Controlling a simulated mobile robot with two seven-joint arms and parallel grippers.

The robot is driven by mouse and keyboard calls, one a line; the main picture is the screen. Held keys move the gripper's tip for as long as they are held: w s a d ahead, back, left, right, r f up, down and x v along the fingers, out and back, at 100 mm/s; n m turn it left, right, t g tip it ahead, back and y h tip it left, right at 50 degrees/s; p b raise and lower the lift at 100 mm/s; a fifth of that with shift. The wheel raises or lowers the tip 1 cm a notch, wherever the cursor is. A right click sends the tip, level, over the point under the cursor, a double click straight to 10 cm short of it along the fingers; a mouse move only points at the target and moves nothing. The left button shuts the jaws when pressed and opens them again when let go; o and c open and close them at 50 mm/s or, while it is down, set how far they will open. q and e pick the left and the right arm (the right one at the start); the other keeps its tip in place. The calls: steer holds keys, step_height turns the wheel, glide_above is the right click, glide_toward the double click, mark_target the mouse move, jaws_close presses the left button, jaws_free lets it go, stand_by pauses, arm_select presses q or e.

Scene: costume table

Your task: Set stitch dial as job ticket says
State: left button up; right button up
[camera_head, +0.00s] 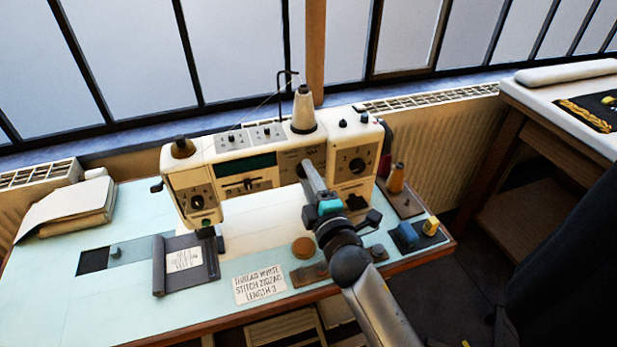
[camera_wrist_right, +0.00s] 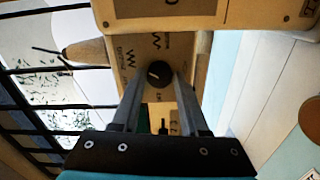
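The sewing machine (camera_head: 232,148) stands on the table, cream coloured with several dials. The stitch dial (camera_wrist_right: 158,74) shows in the right wrist view as a black round knob with a pale pointer mark, on a panel with zigzag symbols around it. My right gripper (camera_wrist_right: 157,84) is open, its fingertips on either side of this knob; contact cannot be told. In the head view my right gripper (camera_head: 305,168) reaches the machine's front and hides the dial. My left gripper is not in view.
A thread cone (camera_head: 304,112) stands on top of the machine. A grey holder with a paper (camera_head: 184,259) lies at the left front, a fabric stack (camera_head: 68,208) far left.

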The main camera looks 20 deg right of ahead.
steer(key=o, duration=0.3)
steer(key=shift+o, duration=0.2)
steer(key=shift+s, duration=0.1)
steer(key=s, duration=1.5)
steer(key=shift+d, duration=0.25)
